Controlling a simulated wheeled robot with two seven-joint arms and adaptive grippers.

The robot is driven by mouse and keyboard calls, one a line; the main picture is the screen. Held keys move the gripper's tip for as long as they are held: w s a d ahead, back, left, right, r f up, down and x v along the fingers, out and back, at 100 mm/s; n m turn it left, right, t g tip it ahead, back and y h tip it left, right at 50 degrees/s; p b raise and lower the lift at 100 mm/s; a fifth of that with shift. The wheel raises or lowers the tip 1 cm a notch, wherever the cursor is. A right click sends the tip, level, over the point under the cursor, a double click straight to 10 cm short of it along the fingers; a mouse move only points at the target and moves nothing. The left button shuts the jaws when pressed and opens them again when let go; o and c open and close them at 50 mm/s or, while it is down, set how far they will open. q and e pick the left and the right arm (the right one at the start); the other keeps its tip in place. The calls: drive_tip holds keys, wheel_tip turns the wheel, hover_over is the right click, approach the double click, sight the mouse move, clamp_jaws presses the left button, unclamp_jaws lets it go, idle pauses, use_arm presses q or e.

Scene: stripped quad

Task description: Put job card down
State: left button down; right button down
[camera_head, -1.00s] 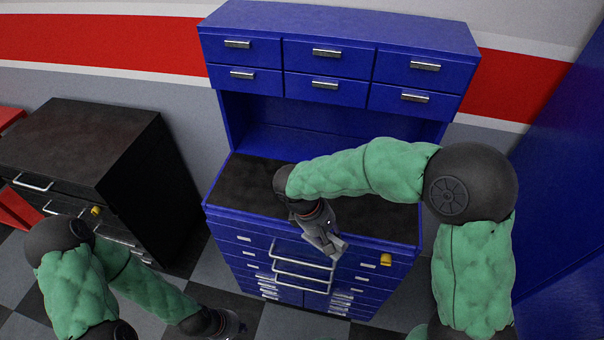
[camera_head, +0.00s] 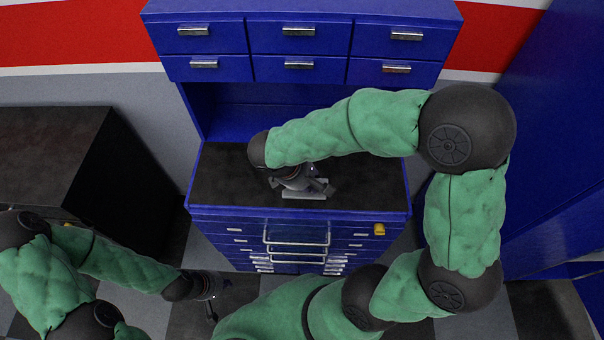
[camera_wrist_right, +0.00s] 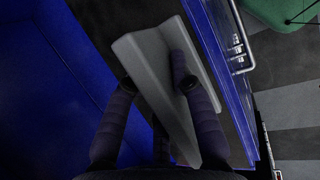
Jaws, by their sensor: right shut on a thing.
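The job card is a pale grey, folded, angled piece (camera_wrist_right: 160,60) in the right wrist view. It also shows in the head view (camera_head: 304,191), over the dark worktop (camera_head: 225,178) of the blue cabinet, near its front edge. My right gripper (camera_wrist_right: 158,83) is shut on the card, with a finger on either side of it. The arm partly hides this gripper in the head view. I cannot tell whether the card touches the worktop. My left gripper (camera_head: 220,297) is low in the head view, in front of the cabinet, open and empty.
Blue upper drawers (camera_head: 300,40) overhang the back of the worktop. A front handle (camera_head: 296,243) sticks out below the worktop, and a yellow item (camera_head: 379,229) is at the front right. A black cabinet (camera_head: 60,150) stands at the left. The worktop's left and right parts look clear.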

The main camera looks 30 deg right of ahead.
drive_tip(key=w+f, duration=0.2)
drive_tip(key=w+d+f, duration=0.1)
drive_tip(key=w+f, duration=0.1)
drive_tip(key=w, duration=0.1)
drive_tip(key=w+d+f, duration=0.1)
drive_tip(key=w+f, duration=0.1)
drive_tip(key=f, duration=0.1)
drive_tip(key=shift+w+d+b, duration=0.15)
drive_tip(key=shift+w+b, duration=0.15)
drive_tip(key=shift+b, duration=0.1)
drive_tip(key=shift+w+d+f, duration=0.1)
drive_tip(key=shift+w+f, duration=0.05)
drive_tip(key=shift+f, duration=0.75)
drive_tip(key=shift+w+f, duration=0.1)
drive_tip(key=shift+f, duration=0.8)
drive_tip(key=shift+f+b, duration=0.3)
drive_tip(key=shift+b, duration=0.2)
drive_tip(key=c, duration=1.1)
unclamp_jaws()
drive_tip(key=shift+r, duration=0.1)
drive_tip(key=shift+r, duration=0.15)
